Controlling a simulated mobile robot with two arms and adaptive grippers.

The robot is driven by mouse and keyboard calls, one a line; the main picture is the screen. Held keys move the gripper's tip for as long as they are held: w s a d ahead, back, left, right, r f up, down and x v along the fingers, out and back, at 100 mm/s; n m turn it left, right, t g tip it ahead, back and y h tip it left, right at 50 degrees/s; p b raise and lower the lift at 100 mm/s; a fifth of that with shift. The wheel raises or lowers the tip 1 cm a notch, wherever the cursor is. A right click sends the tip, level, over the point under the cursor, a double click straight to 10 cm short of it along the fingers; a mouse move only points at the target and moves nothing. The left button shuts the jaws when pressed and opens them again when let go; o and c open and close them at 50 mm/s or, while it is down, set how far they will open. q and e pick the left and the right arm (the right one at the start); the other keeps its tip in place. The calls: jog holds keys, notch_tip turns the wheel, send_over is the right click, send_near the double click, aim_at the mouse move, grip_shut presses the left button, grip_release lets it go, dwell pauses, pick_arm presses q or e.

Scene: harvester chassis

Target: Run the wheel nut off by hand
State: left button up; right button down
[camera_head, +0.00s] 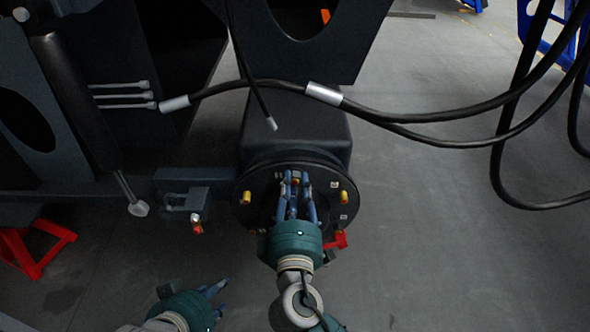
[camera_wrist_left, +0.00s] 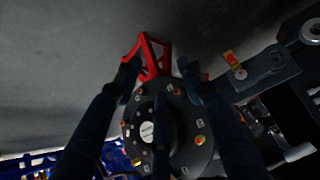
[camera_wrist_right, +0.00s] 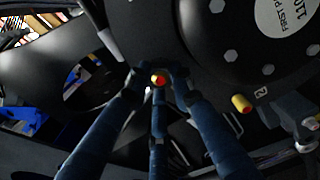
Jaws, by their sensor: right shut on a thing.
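The dark round wheel hub (camera_head: 258,180) faces me in the middle of the head view, with several yellow-orange nuts or studs around its face. My right gripper (camera_head: 295,180) reaches up over the hub. Its fingers are shut on a wheel nut, which shows red and yellow between the fingertips in the right wrist view (camera_wrist_right: 158,80). The fingers hide part of it. Another yellow nut (camera_wrist_right: 241,103) sits beside a "2" label. My left gripper (camera_head: 218,298) is low at the left, empty, its fingers spread. The left wrist view shows the hub (camera_wrist_left: 188,150) beyond them.
A red stand or bracket (camera_wrist_left: 150,57) shows near the hub. A dark bracket (camera_head: 181,178) juts out left of the hub. Black hoses (camera_head: 420,112) hang across above it. Another red stand (camera_head: 35,252) stands at far left.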

jog(key=shift+s+f+n+p, duration=0.1)
jog(key=shift+f+n+p, duration=0.1)
jog(key=shift+n+p, duration=0.55)
pick_arm(q)
jog(key=s+a+f+g+y+p, duration=0.1)
jog(key=s+a+g+p, duration=0.2)
jog(key=s, duration=0.6)
pick_arm(e)
jog(key=shift+r+n+b, duration=0.35)
jog(key=shift+n+b, duration=0.2)
jog(key=shift+b, duration=0.1)
jog(key=shift+r+n+p, duration=0.15)
jog(key=shift+n+p, duration=0.75)
jog(key=shift+p, duration=0.1)
jog(key=n+p, duration=0.1)
jog(key=n, duration=0.1)
jog(key=f+n+p, duration=0.1)
jog(key=n, duration=0.1)
jog(key=shift+s+f, duration=0.1)
jog(key=c, duration=1.8)
grip_release()
jog(key=o, duration=0.4)
jog(key=shift+c, duration=0.2)
pick_arm(q)
notch_tip(320, 180, down, 14)
jog(key=g, duration=0.2)
jog(key=shift+w+d, duration=0.15)
jog(key=shift+d, duration=0.15)
pick_arm(e)
jog(key=shift+r, duration=0.2)
